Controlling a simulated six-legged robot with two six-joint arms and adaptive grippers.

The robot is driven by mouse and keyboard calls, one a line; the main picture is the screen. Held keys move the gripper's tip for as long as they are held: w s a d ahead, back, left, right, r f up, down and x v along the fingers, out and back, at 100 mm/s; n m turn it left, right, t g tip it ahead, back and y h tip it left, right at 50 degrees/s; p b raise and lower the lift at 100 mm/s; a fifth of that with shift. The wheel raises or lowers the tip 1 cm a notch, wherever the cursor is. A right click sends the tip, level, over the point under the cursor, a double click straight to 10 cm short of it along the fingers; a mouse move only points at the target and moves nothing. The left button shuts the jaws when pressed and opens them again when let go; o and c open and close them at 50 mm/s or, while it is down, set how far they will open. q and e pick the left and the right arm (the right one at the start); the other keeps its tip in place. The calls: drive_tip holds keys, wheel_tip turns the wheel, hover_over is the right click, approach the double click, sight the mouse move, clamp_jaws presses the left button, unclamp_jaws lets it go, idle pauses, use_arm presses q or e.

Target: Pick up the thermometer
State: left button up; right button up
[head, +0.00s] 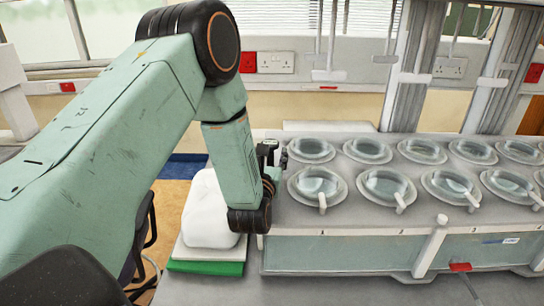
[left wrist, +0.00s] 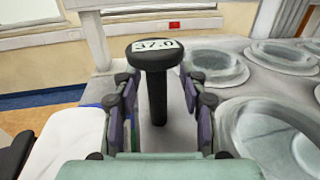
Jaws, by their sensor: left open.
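The thermometer (left wrist: 157,85) is black, with a round flat head showing 37.0 and a thick straight stem. It stands upright in the left wrist view. My left gripper (left wrist: 158,110) is open, with one finger on each side of the stem. Gaps show between the fingers and the stem. My right gripper is not in view.
A grey bath (head: 345,235) with several round glass vessels (head: 318,183) fills the right side. A white rounded object (head: 207,212) stands on a green-edged base (head: 205,267) left of the bath. Upright metal posts (head: 405,70) rise behind. The front bench is mostly clear.

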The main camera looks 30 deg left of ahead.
use_arm(q)
drive_tip(key=shift+c, duration=0.3)
drive_tip(key=shift+s+a, duration=0.1)
drive_tip(key=shift+s, duration=0.1)
drive_tip(key=shift+c, duration=0.7)
drive_tip(key=shift+s+r, duration=0.3)
drive_tip(key=shift+s, duration=0.15)
drive_tip(key=c, duration=0.3)
drive_tip(key=shift+d, duration=0.2)
drive_tip(key=shift+c, duration=0.7)
drive_tip(key=shift+w, duration=0.15)
drive_tip(key=shift+c, duration=0.8)
drive_tip(key=shift+w+f, duration=0.2)
clamp_jaws()
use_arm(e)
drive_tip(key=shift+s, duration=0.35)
use_arm(q)
drive_tip(key=shift+s+a, duration=0.1)
drive_tip(key=shift+s, duration=0.05)
